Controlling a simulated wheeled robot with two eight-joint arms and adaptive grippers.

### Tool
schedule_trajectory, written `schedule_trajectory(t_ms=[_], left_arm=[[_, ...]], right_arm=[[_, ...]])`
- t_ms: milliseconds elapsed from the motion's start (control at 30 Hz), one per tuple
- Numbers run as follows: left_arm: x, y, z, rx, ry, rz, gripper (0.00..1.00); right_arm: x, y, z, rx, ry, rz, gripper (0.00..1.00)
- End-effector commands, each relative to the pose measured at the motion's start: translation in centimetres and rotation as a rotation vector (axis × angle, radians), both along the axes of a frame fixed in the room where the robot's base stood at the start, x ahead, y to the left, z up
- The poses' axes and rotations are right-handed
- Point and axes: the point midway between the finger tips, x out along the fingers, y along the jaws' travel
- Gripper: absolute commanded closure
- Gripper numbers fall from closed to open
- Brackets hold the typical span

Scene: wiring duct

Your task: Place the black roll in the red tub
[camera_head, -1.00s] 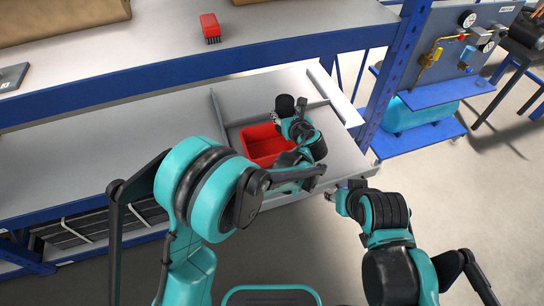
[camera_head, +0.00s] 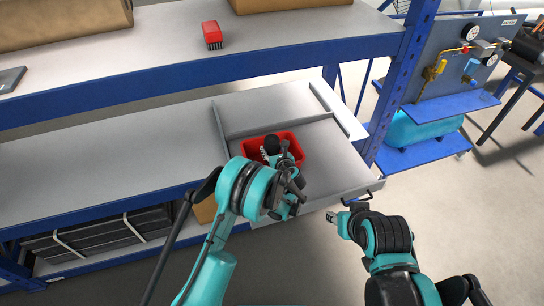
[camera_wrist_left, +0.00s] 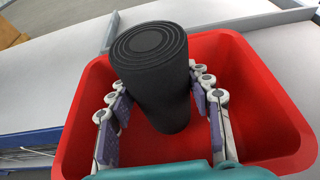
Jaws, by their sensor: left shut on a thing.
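The black roll (camera_wrist_left: 152,75) stands near upright between the fingers of my left gripper (camera_wrist_left: 162,122) in the left wrist view. The gripper is shut on it. The red tub (camera_wrist_left: 255,85) surrounds the roll in that view, and the roll is over or inside the tub; whether it touches the floor cannot be told. In the head view the tub (camera_head: 293,143) sits in a pulled-out drawer, partly hidden by my left arm, and the roll (camera_head: 271,144) shows as a dark end at the tub. My right gripper (camera_head: 343,211) is in front of the drawer, clear of it; its jaws are too small to judge.
The grey drawer (camera_head: 335,160) has low dividers and a raised right edge. A blue shelf beam (camera_head: 180,85) runs above it, with a red brush (camera_head: 212,35) on the upper shelf. A blue post (camera_head: 400,85) stands at the right.

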Motion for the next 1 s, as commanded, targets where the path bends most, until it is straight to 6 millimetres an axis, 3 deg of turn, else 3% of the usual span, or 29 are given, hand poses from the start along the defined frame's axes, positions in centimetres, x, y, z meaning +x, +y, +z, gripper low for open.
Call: schedule_trajectory(t_ms=[133, 533, 567, 633, 1000], left_arm=[[0.0, 0.0, -2.5, 0.000, 0.000, 0.000, 0.79], [0.0, 0.0, -2.9, 0.000, 0.000, 0.000, 0.79], [0.0, 0.0, -2.8, 0.000, 0.000, 0.000, 0.45], [0.0, 0.0, -2.8, 0.000, 0.000, 0.000, 0.29], [0.0, 0.0, -2.4, 0.000, 0.000, 0.000, 0.29]], right_arm=[[0.0, 0.0, -1.2, 0.000, 0.000, 0.000, 0.60], [0.0, 0.0, -1.1, 0.000, 0.000, 0.000, 0.60], [0.0, 0.0, -1.1, 0.000, 0.000, 0.000, 0.60], [0.0, 0.0, -1.1, 0.000, 0.000, 0.000, 0.60], [0.0, 0.0, -1.1, 0.000, 0.000, 0.000, 0.60]])
